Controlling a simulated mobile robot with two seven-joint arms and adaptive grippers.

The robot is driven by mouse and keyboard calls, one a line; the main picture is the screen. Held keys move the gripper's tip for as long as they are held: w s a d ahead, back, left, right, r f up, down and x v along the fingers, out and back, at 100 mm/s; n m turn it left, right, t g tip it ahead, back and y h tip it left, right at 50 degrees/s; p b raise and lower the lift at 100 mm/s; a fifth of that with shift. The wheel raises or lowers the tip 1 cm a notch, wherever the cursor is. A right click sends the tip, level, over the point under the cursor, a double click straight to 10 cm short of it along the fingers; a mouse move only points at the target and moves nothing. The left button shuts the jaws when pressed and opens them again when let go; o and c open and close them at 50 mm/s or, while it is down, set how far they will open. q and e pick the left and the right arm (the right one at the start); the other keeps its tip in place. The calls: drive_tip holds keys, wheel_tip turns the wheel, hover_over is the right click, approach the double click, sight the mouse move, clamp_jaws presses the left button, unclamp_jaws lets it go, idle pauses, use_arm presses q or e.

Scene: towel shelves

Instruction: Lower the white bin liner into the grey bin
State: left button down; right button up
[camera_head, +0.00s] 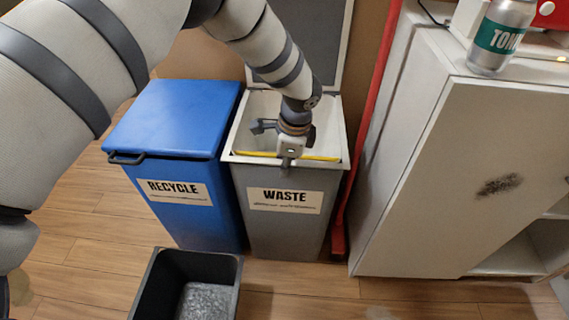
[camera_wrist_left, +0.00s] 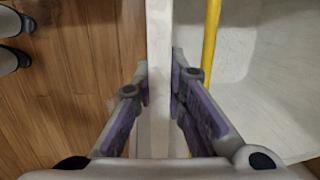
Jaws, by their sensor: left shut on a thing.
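The grey bin (camera_head: 285,225) labelled WASTE stands on the floor with its lid (camera_head: 306,45) raised behind it. The white bin liner (camera_head: 262,104) shows in the bin's mouth, with its pale rim around the top; how deep it sits is hidden. My left gripper (camera_head: 288,164) is over the front rim. In the left wrist view, my left gripper (camera_wrist_left: 160,85) is shut on the white liner's rim (camera_wrist_left: 159,35), one finger on each side. A yellow strip (camera_wrist_left: 210,40) runs along the inner side. My right gripper is out of view.
A blue RECYCLE bin (camera_head: 172,120) with its lid shut stands close on the left. A red pole (camera_head: 375,110) and a white cabinet (camera_head: 440,170) are on the right, with a can (camera_head: 500,40) on top. A black open tub (camera_head: 160,280) sits in front.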

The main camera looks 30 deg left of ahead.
use_arm(q)
drive_tip(key=shift+w+a+r+t, duration=0.15)
drive_tip(key=shift+w+r+t, duration=0.15)
drive_tip(key=shift+w+r, duration=0.4)
drive_tip(key=c, duration=1.5)
unclamp_jaws()
drive_tip(key=shift+w+f, duration=0.2)
drive_tip(key=shift+f, duration=0.05)
drive_tip(key=shift+c, duration=0.2)
drive_tip(key=shift+s, duration=0.1)
drive_tip(key=shift+s+f, duration=0.2)
